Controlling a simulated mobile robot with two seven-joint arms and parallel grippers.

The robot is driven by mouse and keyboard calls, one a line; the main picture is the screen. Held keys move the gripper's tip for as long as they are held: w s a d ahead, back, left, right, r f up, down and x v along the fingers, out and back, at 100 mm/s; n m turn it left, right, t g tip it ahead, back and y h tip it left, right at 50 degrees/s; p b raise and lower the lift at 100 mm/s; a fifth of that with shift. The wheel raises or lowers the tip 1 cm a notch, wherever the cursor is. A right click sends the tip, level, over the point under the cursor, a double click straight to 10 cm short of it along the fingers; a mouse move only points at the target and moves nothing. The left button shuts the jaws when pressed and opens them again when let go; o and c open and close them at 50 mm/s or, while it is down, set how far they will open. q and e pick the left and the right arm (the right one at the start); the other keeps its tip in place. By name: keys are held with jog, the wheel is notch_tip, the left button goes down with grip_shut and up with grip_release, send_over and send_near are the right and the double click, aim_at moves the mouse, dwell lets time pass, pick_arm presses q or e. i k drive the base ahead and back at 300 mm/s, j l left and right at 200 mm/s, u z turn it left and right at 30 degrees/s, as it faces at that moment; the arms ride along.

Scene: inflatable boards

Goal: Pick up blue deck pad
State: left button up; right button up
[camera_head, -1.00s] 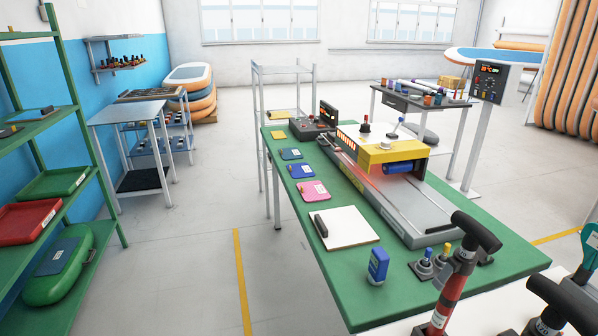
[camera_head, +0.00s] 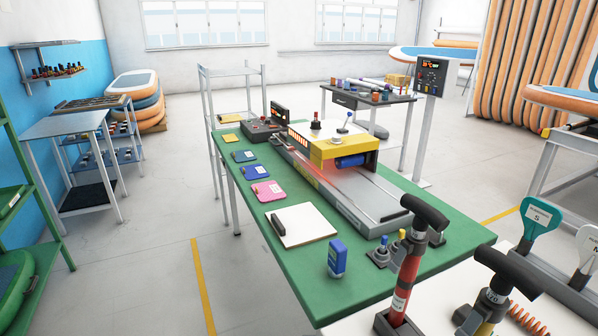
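A row of small flat pads lies along the left edge of the green table (camera_head: 290,262). One is a blue pad (camera_head: 256,171) with a small light label. Just behind it lies a darker teal-blue pad (camera_head: 244,156), and in front of it a pink pad (camera_head: 268,190). A yellow pad (camera_head: 231,138) is at the far end. The blue pad lies flat with nothing on top of it. Neither of my grippers is in view.
A yellow-topped machine (camera_head: 343,143) with a grey bed stands right of the pads. A white board (camera_head: 305,226) and a blue device (camera_head: 337,258) are nearer. Pumps (camera_head: 411,255) stand at the front right. Floor left of the table is clear.

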aim_at(257, 171)
jog(key=i+j+z, duration=0.2)
jog(key=z, duration=0.15)
jog(key=i+j+z, duration=0.15)
jog(key=j+z, duration=0.25)
jog(key=i+j+z, duration=0.15)
jog(key=j+z, duration=0.2)
jog(key=i+j+z, duration=0.1)
jog(key=j+z, duration=0.7)
jog(key=j, duration=1.65)
